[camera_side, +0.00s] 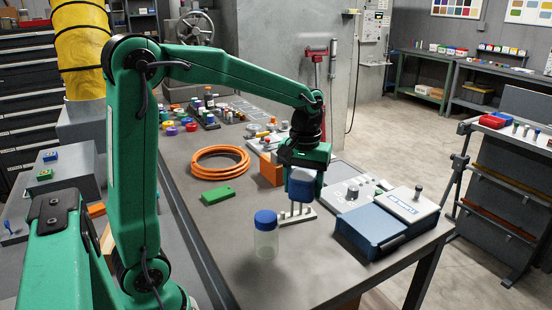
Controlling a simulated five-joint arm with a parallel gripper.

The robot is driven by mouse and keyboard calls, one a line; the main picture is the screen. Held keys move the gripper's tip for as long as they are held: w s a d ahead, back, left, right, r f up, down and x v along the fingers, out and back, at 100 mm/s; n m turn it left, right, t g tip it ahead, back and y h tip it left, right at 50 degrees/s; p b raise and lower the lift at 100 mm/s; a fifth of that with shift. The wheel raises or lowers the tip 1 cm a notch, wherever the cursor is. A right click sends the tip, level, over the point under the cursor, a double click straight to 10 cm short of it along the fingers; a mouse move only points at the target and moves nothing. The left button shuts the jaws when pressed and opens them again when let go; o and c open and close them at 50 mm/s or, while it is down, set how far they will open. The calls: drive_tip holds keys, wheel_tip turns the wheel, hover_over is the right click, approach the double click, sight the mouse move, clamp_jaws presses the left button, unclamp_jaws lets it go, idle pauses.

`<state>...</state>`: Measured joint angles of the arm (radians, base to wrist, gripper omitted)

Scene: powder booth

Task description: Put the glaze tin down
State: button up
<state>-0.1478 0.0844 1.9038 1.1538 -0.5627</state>
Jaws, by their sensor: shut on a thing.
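My gripper (304,172) is shut on a small blue and pale block-like thing, which I take to be the glaze tin (301,188). The gripper hides its upper part. The tin is held upright, above or just behind a small grey stand with upright prongs (297,213). I cannot tell whether the tin touches the stand.
A clear jar with a blue lid (265,237) stands in front on the grey bench (220,240). A blue case (371,233) and a grey device (404,204) are to the right. An orange block (270,171), orange hose coil (220,152) and green block (218,195) lie left.

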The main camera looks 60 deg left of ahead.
drive_tip(key=s+a+n, duration=0.3)
drive_tip(key=a+n, duration=0.2)
drive_tip(key=a, duration=0.5)
drive_tip(key=n, duration=0.5)
hover_over(241, 219)
wheel_tip(241, 219, down, 5)
drive_tip(key=shift+w+f, duration=0.1)
drive_tip(key=shift+f, duration=3.4)
drive_tip(key=shift+f, duration=0.1)
drive_tip(key=shift+f, duration=1.75)
drive_tip(key=o, duration=1.1)
drive_tip(key=shift+f, duration=0.15)
drive_tip(key=shift+o, duration=0.2)
